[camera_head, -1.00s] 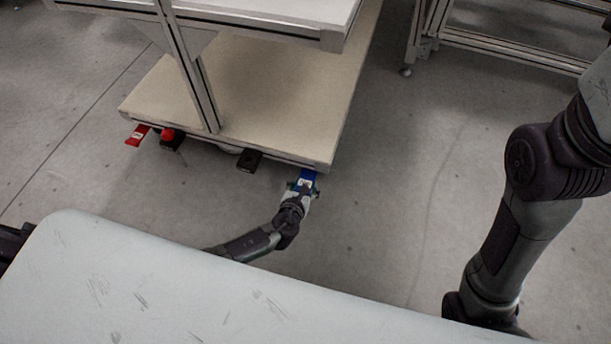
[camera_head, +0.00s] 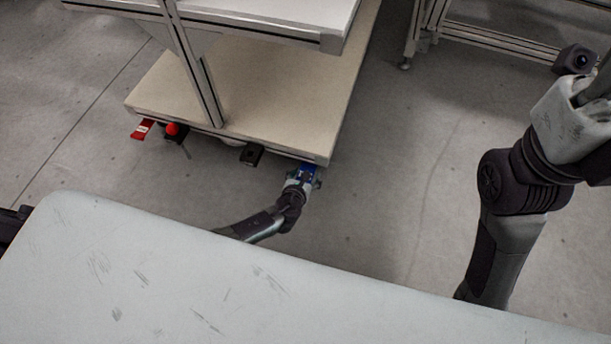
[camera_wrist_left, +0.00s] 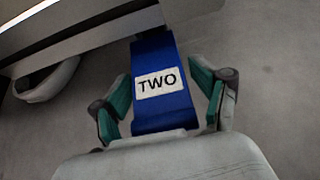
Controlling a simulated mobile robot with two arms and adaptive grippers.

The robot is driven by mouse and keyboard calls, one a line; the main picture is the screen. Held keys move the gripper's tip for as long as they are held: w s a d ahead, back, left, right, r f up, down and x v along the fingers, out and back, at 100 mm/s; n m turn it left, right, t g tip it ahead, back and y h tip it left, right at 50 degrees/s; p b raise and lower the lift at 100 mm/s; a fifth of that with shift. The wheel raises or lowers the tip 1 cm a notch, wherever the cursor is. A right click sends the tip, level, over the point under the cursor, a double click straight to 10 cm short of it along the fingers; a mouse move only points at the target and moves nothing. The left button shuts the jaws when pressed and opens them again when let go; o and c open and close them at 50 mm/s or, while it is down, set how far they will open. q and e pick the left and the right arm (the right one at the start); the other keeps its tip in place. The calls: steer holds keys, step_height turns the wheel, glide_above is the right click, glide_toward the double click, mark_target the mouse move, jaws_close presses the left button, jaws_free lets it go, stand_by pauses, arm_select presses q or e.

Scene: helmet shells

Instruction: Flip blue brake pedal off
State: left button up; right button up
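The blue brake pedal (camera_wrist_left: 160,82) with a white label reading "TWO" sticks out from under the cart in the left wrist view. It also shows as a small blue patch at the cart's near right corner in the head view (camera_head: 311,169). My left gripper (camera_wrist_left: 168,100) is open, with one teal-padded finger on each side of the pedal and a gap visible on both sides. In the head view my left gripper (camera_head: 304,180) covers most of the pedal. My right arm shows at the right, but its gripper is out of view.
The cart's beige lower shelf (camera_head: 265,95) lies above the pedal. A red pedal (camera_head: 143,129), a red knob (camera_head: 172,129) and a black pedal (camera_head: 251,155) line its near edge. A caster (camera_wrist_left: 47,82) sits left of the blue pedal. Floor to the right is clear.

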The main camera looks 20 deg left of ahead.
arm_select(q)
steer(key=shift+s+f, duration=0.1)
steer(key=shift+s, duration=0.05)
steer(key=shift+s+r, duration=0.2)
steer(key=shift+s, duration=0.3)
steer(key=v, duration=0.6)
steer(key=shift+r, duration=0.2)
steer(key=shift+s, duration=0.1)
